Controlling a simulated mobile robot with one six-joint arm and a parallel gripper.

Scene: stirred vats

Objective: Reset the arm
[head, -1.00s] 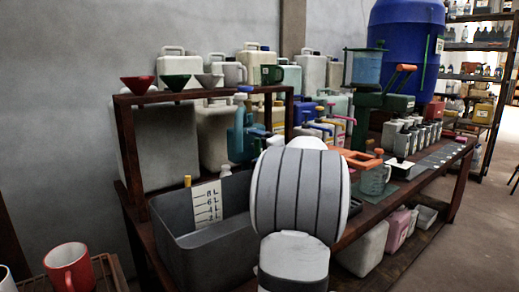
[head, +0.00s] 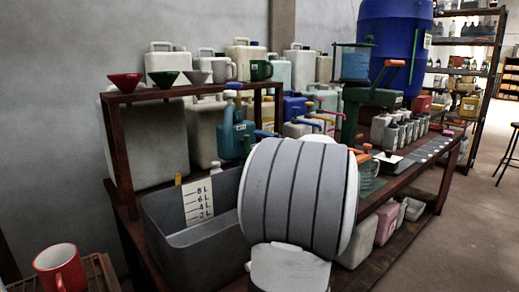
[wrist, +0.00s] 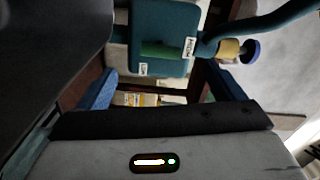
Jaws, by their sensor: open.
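My gripper (wrist: 161,88) shows in the wrist view with its two blue fingers apart, and nothing shows held between them. Beyond the fingers is a teal can (wrist: 163,40) with small white labels, and a teal bar with a yellow and dark blue end passes at its right. I cannot tell whether the fingers touch anything. In the head view my grey-and-white arm (head: 297,195) fills the lower middle, raised in front of the bench. My gripper cannot be made out there.
A grey basin (head: 195,235) with a litre scale stands left of my arm. A wooden rack (head: 190,90) holds funnels and a green mug. Jugs crowd the bench. A red mug (head: 60,268) is at the lower left. A blue barrel (head: 395,45) stands behind; open floor lies right.

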